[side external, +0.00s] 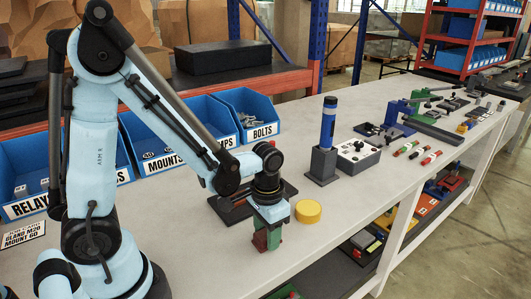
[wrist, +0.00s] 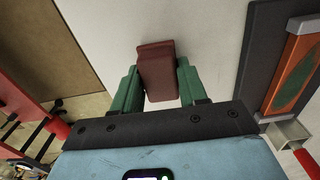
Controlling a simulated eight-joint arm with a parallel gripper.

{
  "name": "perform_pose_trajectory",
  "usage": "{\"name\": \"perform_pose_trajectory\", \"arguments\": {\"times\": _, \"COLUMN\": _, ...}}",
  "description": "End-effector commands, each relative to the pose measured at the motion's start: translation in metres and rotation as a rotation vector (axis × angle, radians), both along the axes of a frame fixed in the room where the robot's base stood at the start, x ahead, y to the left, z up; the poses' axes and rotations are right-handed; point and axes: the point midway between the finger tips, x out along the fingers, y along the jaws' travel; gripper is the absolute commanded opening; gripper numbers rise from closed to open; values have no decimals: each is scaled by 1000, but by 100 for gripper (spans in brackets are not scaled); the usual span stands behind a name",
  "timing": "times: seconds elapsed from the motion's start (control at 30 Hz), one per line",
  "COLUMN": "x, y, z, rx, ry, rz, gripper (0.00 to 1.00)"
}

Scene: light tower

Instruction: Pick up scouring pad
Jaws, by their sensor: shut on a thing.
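The scouring pad (wrist: 157,72) is a dull red-brown block. In the wrist view it stands between the two green fingers of my gripper (wrist: 158,86), which is shut on it. In the side view my gripper (side external: 267,238) points down near the front edge of the bench, and the pad (side external: 260,240) shows as a small reddish patch between the green fingers. The fingers hide part of the pad. I cannot tell whether its lower end touches the bench top.
A yellow disc (side external: 308,211) lies right beside my gripper. A dark plate (side external: 228,207) lies behind it. A blue light tower (side external: 328,122) in a grey base and a control box (side external: 357,155) stand further right. Blue bins (side external: 245,112) line the back. The front edge is close.

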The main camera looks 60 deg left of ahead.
Motion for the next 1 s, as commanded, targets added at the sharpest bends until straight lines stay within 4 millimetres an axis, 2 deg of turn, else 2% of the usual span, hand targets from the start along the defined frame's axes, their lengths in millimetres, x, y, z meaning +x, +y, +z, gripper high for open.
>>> {"name": "perform_pose_trajectory", "arguments": {"times": 0.17, "x": 0, "y": 0, "z": 12, "rx": 0, "ry": 0, "rz": 0, "gripper": 12}}
{"name": "perform_pose_trajectory", "arguments": {"times": 0.33, "x": -1, "y": 0, "z": 37, "rx": 1, "ry": 1, "rz": 0, "gripper": 12}}
{"name": "perform_pose_trajectory", "arguments": {"times": 0.8, "x": -51, "y": -75, "z": 91, "rx": 1, "ry": 1, "rz": -6, "gripper": 12}}
{"name": "perform_pose_trajectory", "arguments": {"times": 1.0, "x": -62, "y": -92, "z": 103, "rx": 1, "ry": 1, "rz": -3, "gripper": 12}}
